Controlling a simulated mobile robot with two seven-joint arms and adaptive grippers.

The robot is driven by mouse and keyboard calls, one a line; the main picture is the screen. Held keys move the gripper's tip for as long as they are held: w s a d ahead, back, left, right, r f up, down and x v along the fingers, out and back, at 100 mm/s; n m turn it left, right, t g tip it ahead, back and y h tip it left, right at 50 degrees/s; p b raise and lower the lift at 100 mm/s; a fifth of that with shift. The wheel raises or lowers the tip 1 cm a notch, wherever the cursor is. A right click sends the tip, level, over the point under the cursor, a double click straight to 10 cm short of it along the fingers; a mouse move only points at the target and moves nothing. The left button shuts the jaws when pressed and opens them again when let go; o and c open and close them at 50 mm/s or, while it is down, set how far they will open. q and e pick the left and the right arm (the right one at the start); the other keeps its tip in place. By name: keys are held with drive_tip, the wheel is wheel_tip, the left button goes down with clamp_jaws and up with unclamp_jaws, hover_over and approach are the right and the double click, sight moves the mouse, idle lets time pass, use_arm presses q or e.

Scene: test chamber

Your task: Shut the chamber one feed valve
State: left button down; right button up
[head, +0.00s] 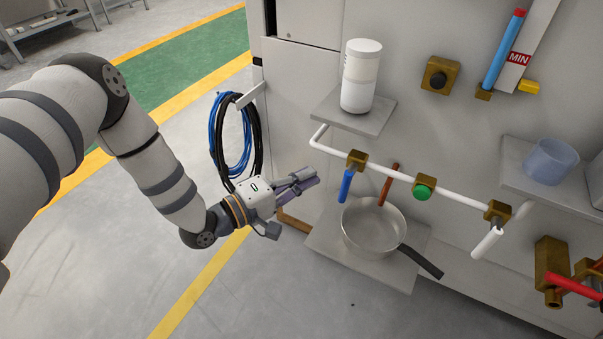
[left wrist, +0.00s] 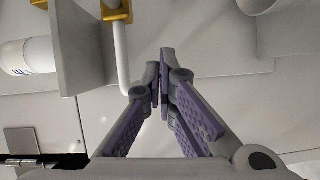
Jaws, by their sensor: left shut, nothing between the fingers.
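A white pipe (head: 388,176) runs along the chamber wall and carries brass valves. The left valve (head: 357,160) has a blue lever (head: 346,186) hanging down, roughly across the pipe. A green round knob (head: 422,192) sits mid-pipe. The right valve (head: 497,212) has a white lever (head: 487,243) pointing down and left. I cannot read which one is chamber one feed. My left gripper (head: 308,180) is shut and empty, left of the blue lever and apart from it. In the left wrist view its fingertips (left wrist: 162,72) are together beside the pipe (left wrist: 121,60). My right gripper is out of view.
A white canister (head: 361,78) stands on a shelf (head: 331,113) above the pipe. A steel pan (head: 368,246) rests on a lower shelf (head: 327,250). Blue and black hoses (head: 231,153) hang behind my gripper. A red lever (head: 575,286) is at lower right. Floor at left is open.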

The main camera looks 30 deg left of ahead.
use_arm(q)
drive_tip(key=v, duration=0.9)
drive_tip(key=shift+s+p, duration=0.25)
drive_tip(key=shift+p, duration=0.1)
drive_tip(key=shift+d, duration=0.1)
